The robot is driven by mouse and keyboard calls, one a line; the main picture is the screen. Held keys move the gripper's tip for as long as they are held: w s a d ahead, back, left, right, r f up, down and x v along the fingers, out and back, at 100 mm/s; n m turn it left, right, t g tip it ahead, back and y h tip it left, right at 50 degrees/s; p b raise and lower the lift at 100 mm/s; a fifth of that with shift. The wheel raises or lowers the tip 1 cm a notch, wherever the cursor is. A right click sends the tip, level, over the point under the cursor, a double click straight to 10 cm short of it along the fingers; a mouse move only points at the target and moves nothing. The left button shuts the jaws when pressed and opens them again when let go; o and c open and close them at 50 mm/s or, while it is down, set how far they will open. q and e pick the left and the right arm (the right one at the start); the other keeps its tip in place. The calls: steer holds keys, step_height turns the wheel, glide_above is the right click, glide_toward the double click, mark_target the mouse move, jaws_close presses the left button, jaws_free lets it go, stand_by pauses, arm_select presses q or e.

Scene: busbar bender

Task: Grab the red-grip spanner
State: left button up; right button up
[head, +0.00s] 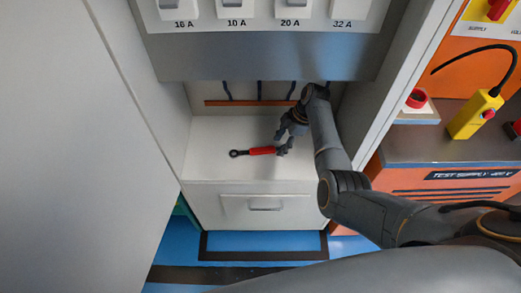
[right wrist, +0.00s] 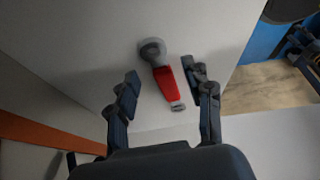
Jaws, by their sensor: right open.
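The red-grip spanner (head: 262,151) lies on the white shelf (head: 205,165) inside the cabinet, its dark ring end pointing left. My right gripper (head: 282,143) is at the spanner's right end, close above the shelf. In the right wrist view the spanner's red grip (right wrist: 166,82) shows between the two spread fingers of my right gripper (right wrist: 160,72), with visible gaps on both sides. The ring end (right wrist: 152,48) lies beyond the fingertips. Whether the fingers touch the shelf I cannot tell. My left gripper is not in view.
A grey panel with labelled switches (head: 262,45) overhangs the shelf. Cabinet walls stand on both sides, and a drawer (head: 265,205) is below. An orange test supply unit (head: 450,150) with a yellow switch box (head: 475,115) stands at the right. The shelf left of the spanner is clear.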

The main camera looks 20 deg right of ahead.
mark_target(265, 149)
steer(key=shift+a, duration=0.4)
steer(key=a, duration=0.2)
steer(key=a+f, duration=0.1)
steer(key=a, duration=0.1)
steer(key=shift+w, duration=0.35)
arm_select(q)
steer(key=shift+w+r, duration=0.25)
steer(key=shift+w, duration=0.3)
arm_select(e)
jaws_close()
